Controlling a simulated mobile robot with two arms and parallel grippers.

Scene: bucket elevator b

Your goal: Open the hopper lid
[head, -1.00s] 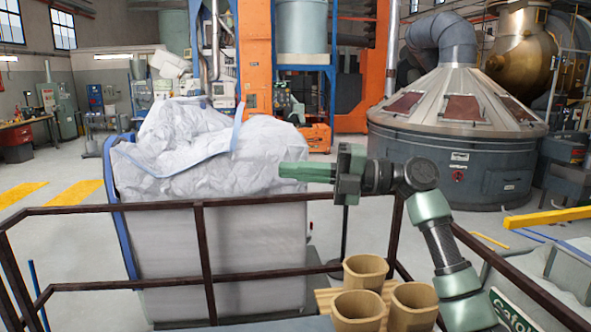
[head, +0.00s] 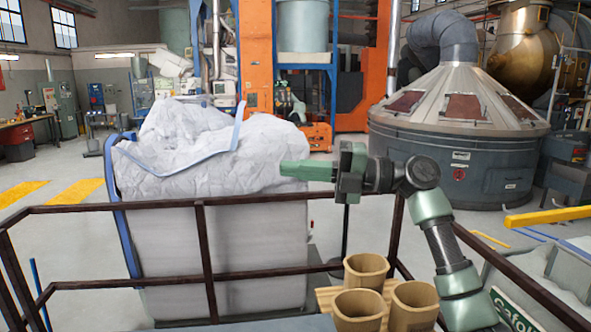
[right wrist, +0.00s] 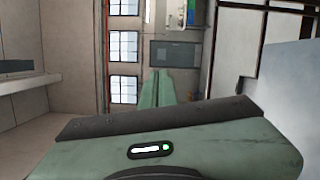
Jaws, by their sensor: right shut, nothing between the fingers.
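I cannot make out a hopper lid for certain in either view. My right gripper (head: 282,169) has green fingers and points left in the head view. It is held in the air, in front of the right edge of a big white bulk bag in the picture. Its fingers are shut together with nothing between them. In the right wrist view the closed green fingers (right wrist: 158,75) point away, towards a wall with windows. My left gripper is in neither view.
A dark railing (head: 150,206) crosses the foreground. Behind it stands the white bulk bag (head: 215,240) with blue straps. Several tan cups (head: 360,308) stand below my right arm. A grey round machine with a conical top (head: 455,165) stands at right.

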